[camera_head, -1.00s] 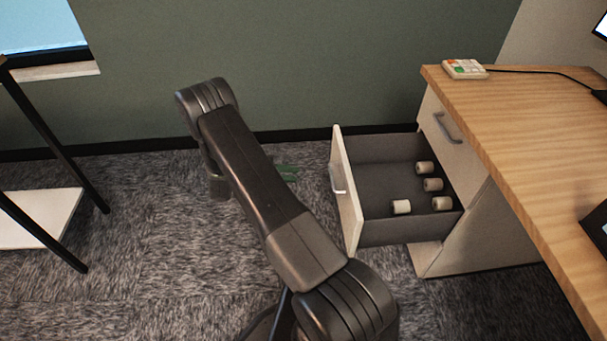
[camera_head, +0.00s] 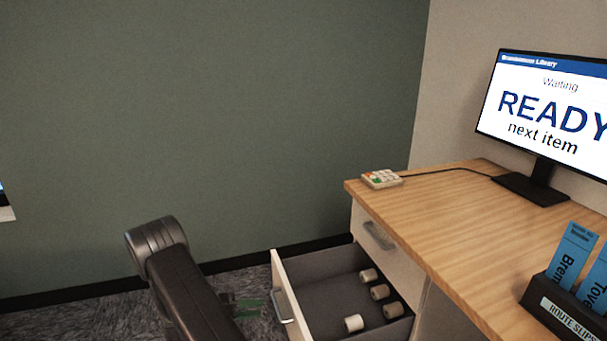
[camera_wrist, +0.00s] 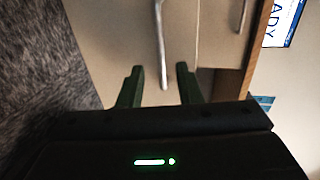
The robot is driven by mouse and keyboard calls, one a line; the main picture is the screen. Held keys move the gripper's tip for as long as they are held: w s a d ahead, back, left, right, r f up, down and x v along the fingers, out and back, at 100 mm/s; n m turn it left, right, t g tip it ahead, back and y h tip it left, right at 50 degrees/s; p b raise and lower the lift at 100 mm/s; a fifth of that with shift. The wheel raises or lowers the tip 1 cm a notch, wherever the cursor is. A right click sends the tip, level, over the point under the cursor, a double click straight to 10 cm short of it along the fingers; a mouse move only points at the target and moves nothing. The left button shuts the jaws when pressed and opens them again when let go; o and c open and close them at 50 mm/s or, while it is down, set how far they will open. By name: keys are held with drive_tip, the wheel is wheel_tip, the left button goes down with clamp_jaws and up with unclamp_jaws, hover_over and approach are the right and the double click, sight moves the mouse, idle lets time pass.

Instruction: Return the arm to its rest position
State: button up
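My arm shows at the lower left of the head view, folded in front of the desk's open drawer. My gripper (camera_wrist: 160,68) has two green fingers spread apart with nothing between them in the wrist view. Parts of the green fingers also show low beside the drawer front in the head view, mostly hidden behind my arm. In the wrist view, a metal drawer handle (camera_wrist: 162,35) lies beyond the fingers; I see no grip on it.
On the wooden desk (camera_head: 440,225) are a keypad (camera_head: 381,179), a monitor (camera_head: 545,105) reading "READY next item", and a route-slip holder (camera_head: 565,312). Bare green wall lies behind my arm.

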drive_tip(key=x, duration=0.6)
drive_tip(key=shift+d+b, duration=0.3)
